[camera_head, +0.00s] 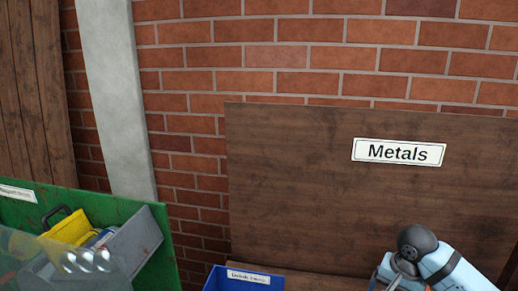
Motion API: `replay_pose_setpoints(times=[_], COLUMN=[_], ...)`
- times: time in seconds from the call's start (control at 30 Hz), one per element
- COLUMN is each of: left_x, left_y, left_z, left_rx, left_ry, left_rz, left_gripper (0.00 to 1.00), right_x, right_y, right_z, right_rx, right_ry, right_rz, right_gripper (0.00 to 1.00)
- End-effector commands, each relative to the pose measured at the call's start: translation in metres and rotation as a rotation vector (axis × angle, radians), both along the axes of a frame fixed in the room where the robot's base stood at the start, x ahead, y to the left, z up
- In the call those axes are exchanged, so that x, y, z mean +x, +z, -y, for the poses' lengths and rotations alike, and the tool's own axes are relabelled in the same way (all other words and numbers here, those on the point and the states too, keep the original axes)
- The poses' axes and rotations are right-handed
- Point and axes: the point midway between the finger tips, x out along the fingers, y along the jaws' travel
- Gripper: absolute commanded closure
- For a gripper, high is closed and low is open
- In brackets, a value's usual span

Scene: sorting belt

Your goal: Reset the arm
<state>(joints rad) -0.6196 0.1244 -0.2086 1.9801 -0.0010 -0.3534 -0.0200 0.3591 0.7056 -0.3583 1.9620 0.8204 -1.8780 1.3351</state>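Neither of my grippers can be made out in the head view, and no fingertips show. A light-blue and black rounded shape (440,265) with a grey metal ring part rises from the bottom right edge, in front of the wooden board. I cannot tell whether it is an object or a part of my arm. The lower part of it is cut off by the frame.
A brown wooden board (300,180) with a "Metals" sign (399,152) stands against the brick wall (280,55). A green bin (165,240) at lower left holds yellow and grey items. A blue container (215,280) sits at bottom centre.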

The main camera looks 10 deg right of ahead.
Motion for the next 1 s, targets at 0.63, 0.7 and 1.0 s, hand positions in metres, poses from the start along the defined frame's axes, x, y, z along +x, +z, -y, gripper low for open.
replay_pose_setpoints(times=[0.63,0.7,1.0], left_x=[-0.009,-0.009,-0.005], left_y=[-0.004,-0.004,-0.002], left_z=[-0.001,-0.001,0.000], left_rx=[0.002,0.002,0.001], left_ry=[-0.003,-0.003,-0.002], left_rz=[-0.016,-0.015,-0.009], left_gripper=[0.05,0.05,0.05], right_x=[-0.206,-0.220,-0.239], right_y=[-0.094,-0.093,-0.108], right_z=[-0.108,-0.106,-0.104], right_rx=[-0.082,-0.110,-0.207], right_ry=[0.807,0.843,0.939], right_rz=[0.241,0.244,0.306], right_gripper=[0.12,0.12,0.12])
